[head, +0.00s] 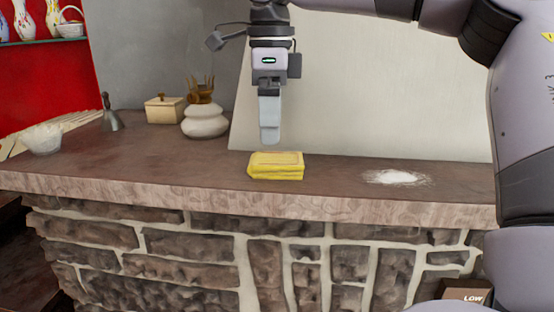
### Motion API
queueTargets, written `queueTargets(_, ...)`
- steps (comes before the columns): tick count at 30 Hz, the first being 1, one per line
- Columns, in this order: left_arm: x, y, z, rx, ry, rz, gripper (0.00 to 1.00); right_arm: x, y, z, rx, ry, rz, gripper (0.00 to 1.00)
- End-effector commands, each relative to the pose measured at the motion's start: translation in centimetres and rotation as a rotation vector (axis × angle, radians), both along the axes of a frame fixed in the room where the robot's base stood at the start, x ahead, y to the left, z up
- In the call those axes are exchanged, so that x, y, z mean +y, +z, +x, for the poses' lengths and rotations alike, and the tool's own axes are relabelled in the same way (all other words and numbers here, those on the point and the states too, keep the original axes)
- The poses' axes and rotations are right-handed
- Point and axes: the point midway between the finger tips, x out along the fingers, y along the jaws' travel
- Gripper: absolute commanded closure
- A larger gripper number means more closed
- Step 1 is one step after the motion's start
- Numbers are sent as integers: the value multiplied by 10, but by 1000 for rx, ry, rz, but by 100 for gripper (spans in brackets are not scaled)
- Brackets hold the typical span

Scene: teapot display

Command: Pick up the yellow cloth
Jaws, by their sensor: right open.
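The yellow cloth (276,167) lies folded in a flat block on the dark counter top, close to the front edge and near the middle of the head view. My right gripper (270,138) points straight down just above the cloth and slightly to its left in the picture. It is open and empty, and it does not appear to touch the cloth. Its fingers show side-on, one in front of the other, so the gap between them is hidden. My left gripper is not in the head view.
A patch of white powder (397,177) lies on the counter (335,175) right of the cloth. A pale panel (390,90) rises behind.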

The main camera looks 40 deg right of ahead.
Motion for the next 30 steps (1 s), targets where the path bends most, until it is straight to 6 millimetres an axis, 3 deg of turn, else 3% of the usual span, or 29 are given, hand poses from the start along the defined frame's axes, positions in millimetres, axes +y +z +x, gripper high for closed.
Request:
queueTargets(15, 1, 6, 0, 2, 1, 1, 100, -8, -60, -8, 4, 0, 1, 4)
queueTargets(24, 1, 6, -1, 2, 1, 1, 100, -8, -66, -8, 1, -1, 2, 4)
queueTargets(26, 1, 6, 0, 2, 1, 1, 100, -8, -66, -8, 1, -1, 2, 21)
queueTargets(30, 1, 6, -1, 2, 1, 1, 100, -8, -66, -8, 1, -1, 2, 64)
